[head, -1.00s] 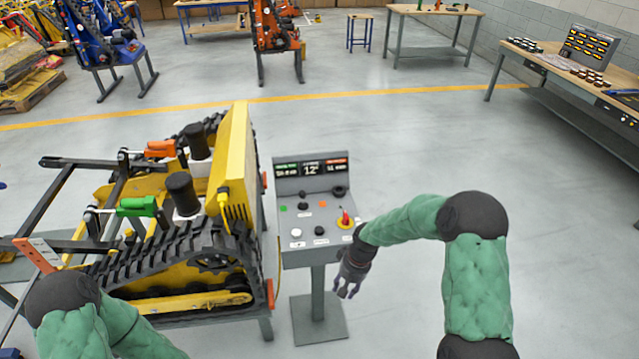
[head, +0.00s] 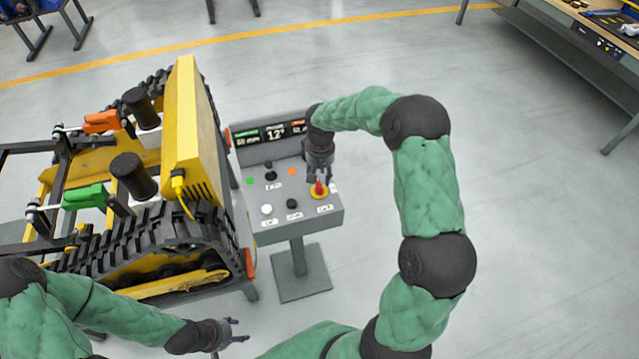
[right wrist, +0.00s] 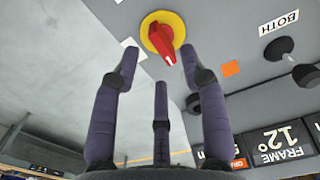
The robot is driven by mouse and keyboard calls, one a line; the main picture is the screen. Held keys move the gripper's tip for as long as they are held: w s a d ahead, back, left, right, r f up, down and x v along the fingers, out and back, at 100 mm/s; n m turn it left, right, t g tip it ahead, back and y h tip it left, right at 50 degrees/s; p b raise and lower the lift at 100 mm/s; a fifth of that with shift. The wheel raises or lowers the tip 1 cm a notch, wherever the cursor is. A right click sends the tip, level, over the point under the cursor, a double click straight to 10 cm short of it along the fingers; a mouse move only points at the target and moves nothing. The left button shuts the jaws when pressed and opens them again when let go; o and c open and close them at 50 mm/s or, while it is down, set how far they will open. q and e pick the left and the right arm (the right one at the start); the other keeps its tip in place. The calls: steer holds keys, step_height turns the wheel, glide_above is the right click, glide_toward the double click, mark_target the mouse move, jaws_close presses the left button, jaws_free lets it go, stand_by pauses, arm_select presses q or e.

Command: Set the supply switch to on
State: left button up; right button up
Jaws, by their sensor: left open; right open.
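The supply switch looks to be the red rotary handle on a yellow disc (head: 319,189), at the right front of a grey control console (head: 331,217). In the right wrist view the red handle (right wrist: 162,42) lies ahead of the fingers, its pale-marked end pointing down toward them. My right gripper (head: 320,174) is over the console beside the switch. Its open fingers (right wrist: 155,55) stand either side of the handle, apparently not gripping it. My left gripper (head: 240,333) is open and empty, low in front of the tracked carrier.
The console also bears a white button (head: 266,210), a black button (head: 292,204), black knobs and a display (head: 275,133). The yellow tracked carrier (head: 190,130) stands close at the console's left. Open floor (head: 530,220) lies to the right.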

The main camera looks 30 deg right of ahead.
mark_target(320, 184)
step_height(320, 184, down, 5)
stand_by(0.3)
jaws_close()
